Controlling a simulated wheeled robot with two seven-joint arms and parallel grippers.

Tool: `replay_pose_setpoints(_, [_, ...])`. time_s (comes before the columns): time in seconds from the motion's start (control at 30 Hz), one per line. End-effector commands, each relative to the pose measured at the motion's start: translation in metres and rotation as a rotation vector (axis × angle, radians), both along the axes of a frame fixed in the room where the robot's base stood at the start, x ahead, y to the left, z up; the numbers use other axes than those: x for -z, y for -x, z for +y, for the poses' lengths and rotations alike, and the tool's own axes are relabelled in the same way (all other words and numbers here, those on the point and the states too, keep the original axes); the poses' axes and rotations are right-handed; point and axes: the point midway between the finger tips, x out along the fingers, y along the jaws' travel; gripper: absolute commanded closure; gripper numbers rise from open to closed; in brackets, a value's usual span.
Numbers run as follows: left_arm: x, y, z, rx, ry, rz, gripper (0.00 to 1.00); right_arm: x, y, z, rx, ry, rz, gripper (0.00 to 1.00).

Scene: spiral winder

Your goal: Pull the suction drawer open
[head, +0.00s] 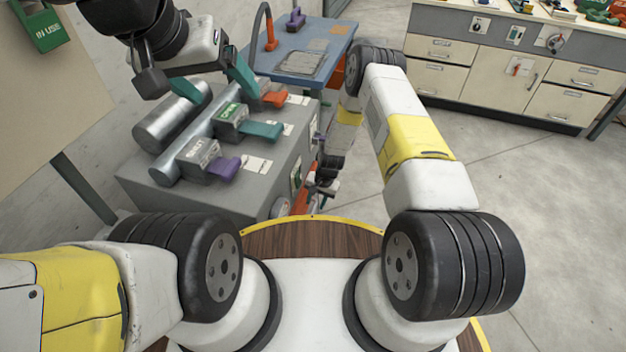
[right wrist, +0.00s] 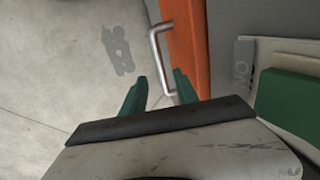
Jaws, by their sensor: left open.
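An orange drawer-like front (right wrist: 186,45) with a bent metal bar handle (right wrist: 158,62) shows in the right wrist view; no label on it is readable. My right gripper (right wrist: 160,82) is open there, its two green fingers apart, with the handle's near end between them in the picture. I cannot tell whether they touch it. My left gripper (head: 230,92) is open and empty above the machine's metal rollers and levers.
The machine top carries orange, teal and purple levers (head: 262,130). A blue table (head: 325,42) stands behind it. A cream drawer cabinet (head: 495,75) stands at the back right. The concrete floor (head: 560,220) on the right is clear.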

Motion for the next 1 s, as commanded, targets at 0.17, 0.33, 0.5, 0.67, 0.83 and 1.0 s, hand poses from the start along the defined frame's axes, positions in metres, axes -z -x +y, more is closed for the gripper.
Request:
replay_pose_setpoints(0.17, [0.0,0.0,0.0,0.0,0.0,0.0,0.19,0.027,0.0,0.005,-0.001,0.0,0.002,0.64])
replay_pose_setpoints(0.33, [0.0,0.0,0.0,0.0,0.0,0.0,0.19,0.053,-0.002,0.01,0.0,0.0,0.002,0.64])
replay_pose_setpoints(0.5, [0.0,0.0,0.0,0.0,0.0,0.0,0.19,0.067,-0.004,0.013,0.0,0.0,0.002,0.64])
replay_pose_setpoints(0.67, [0.0,0.0,0.0,0.0,0.0,0.0,0.19,0.07,-0.004,0.013,0.0,0.0,0.001,0.64])
replay_pose_setpoints(0.83, [0.0,0.0,0.0,0.0,0.0,0.0,0.19,0.069,-0.004,0.013,-0.001,0.0,0.001,0.68])
replay_pose_setpoints(1.0, [0.0,0.0,0.0,0.0,0.0,0.0,0.19,0.069,-0.004,0.013,-0.001,0.0,0.001,1.0])
